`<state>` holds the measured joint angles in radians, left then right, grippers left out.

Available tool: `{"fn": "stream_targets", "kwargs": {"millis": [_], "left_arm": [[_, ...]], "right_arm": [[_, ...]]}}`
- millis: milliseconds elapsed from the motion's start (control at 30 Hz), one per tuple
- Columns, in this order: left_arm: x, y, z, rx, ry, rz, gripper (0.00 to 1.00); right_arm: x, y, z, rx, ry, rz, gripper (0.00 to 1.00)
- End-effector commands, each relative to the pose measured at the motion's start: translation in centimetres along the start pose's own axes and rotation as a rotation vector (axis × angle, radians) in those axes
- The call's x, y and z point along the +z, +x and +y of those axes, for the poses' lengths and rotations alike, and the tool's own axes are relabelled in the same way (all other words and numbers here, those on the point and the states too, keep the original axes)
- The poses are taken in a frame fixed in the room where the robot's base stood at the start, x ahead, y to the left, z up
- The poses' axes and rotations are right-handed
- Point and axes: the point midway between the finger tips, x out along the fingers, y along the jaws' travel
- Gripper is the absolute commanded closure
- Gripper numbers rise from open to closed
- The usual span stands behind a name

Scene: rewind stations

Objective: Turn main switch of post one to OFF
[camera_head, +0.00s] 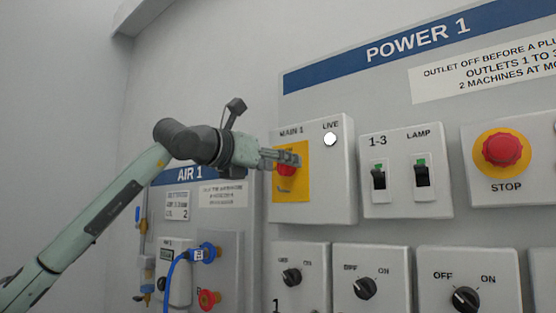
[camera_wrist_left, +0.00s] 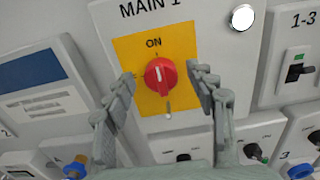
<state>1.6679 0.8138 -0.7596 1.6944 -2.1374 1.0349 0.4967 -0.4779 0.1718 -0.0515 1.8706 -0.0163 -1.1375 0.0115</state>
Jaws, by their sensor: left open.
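The main switch of post one is a red rotary knob (camera_wrist_left: 160,76) on a yellow plate (camera_wrist_left: 180,50), in a grey box labelled MAIN 1. In the wrist view the knob's grip stands roughly upright, towards the ON mark above it. In the head view the knob (camera_head: 286,169) is partly hidden by my left gripper (camera_head: 289,158). That gripper is open in front of the switch, with one finger on each side of the knob in the wrist view (camera_wrist_left: 164,82). I cannot tell whether either finger touches it. My right gripper is not in view.
A white LIVE lamp (camera_head: 330,139) is on the same box. To the right are the 1-3 and LAMP switches (camera_head: 406,171) and a red STOP button (camera_head: 501,150). Black rotary knobs (camera_head: 365,289) sit below. The AIR 1 panel (camera_head: 222,222) with a blue hose is lower left.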

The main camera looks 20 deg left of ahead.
Motion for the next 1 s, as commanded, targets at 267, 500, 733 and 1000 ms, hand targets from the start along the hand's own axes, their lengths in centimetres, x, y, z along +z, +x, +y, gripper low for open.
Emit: {"fn": "stream_targets", "kwargs": {"millis": [267,500,733,1000], "left_arm": [[-0.08,0.23,-0.04,-0.001,0.000,0.001,0.44],[-0.07,0.20,-0.03,-0.001,0.000,0.001,0.74],[-0.07,0.19,-0.02,-0.001,-0.001,0.001,0.94],[-0.27,0.22,-0.01,-0.001,-0.051,0.001,0.94]], "right_arm": [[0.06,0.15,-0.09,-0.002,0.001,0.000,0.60],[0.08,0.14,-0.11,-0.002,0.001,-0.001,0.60],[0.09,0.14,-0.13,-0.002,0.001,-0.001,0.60],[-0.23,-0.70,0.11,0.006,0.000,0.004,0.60]]}}
